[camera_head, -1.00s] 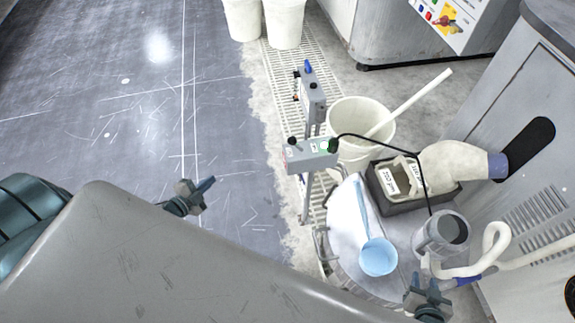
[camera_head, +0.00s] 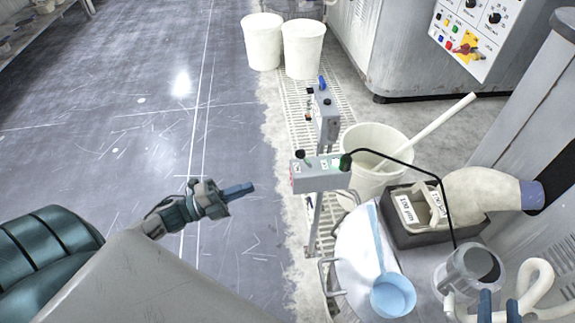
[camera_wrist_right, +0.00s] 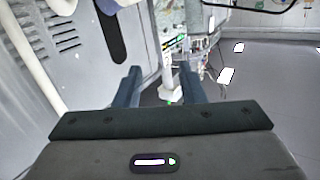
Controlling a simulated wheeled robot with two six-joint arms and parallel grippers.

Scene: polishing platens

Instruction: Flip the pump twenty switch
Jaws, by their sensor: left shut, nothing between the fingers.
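A grey switch box (camera_head: 320,176) on a post carries a black knob, a small green patch and a plugged-in black cable. Behind it a second grey box (camera_head: 326,118) has a blue lever (camera_head: 322,83) on top. Their labels are too small to read, so I cannot tell which is pump twenty. My left gripper (camera_head: 240,190) is shut and empty, left of the front box and apart from it. My right gripper (camera_head: 498,307) is at the bottom right edge of the head view; in the right wrist view (camera_wrist_right: 160,85) its fingers are apart with nothing between them.
Right of the boxes are a white bucket (camera_head: 352,140) with a stick, a dark labelled tray (camera_head: 398,235), a blue ladle (camera_head: 393,296) and a grey jug (camera_head: 460,272). Two white bins (camera_head: 303,50) stand behind. A control panel (camera_head: 470,35) is at top right. The floor at left is clear.

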